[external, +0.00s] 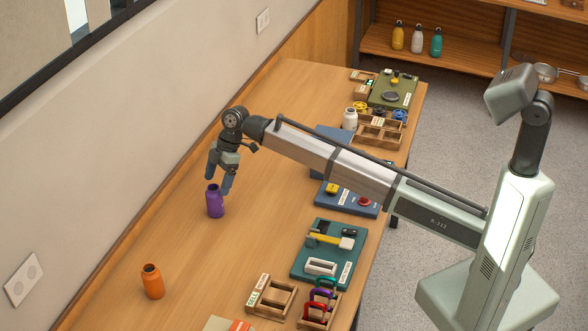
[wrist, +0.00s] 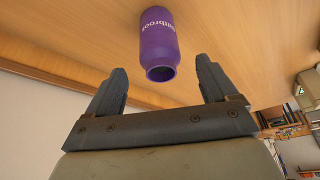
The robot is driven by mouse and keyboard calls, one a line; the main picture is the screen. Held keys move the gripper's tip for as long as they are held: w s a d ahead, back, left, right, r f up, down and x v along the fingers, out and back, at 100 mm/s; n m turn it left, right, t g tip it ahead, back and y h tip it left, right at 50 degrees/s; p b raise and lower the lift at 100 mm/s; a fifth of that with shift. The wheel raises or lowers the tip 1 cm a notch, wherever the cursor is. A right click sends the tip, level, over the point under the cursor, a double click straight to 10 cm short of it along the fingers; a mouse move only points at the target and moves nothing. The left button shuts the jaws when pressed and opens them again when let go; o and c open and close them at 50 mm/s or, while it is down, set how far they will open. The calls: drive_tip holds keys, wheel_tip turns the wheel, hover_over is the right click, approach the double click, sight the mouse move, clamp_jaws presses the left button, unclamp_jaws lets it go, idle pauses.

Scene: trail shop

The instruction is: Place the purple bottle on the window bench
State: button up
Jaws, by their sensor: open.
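The purple bottle (external: 215,203) stands upright on the wooden bench (external: 190,262), towards the wall side. In the wrist view the purple bottle (wrist: 158,45) shows its open mouth and pale lettering, ahead of and between my fingers. My gripper (external: 220,181) is just above the bottle in the external view, pointing down, with its fingers apart. In the wrist view my gripper (wrist: 157,88) is open, with nothing between its fingertips. Whether a finger touches the bottle cannot be told.
An orange bottle (external: 152,281) stands nearer the front. A white jar (external: 350,119), a teal mat with tools (external: 298,268), a wooden tray (external: 285,315) and a green mat (external: 408,88) line the right side. The wall (external: 120,130) borders the left. Bare wood surrounds the purple bottle.

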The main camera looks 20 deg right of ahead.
drive_tip(key=shift+v, duration=2.6)
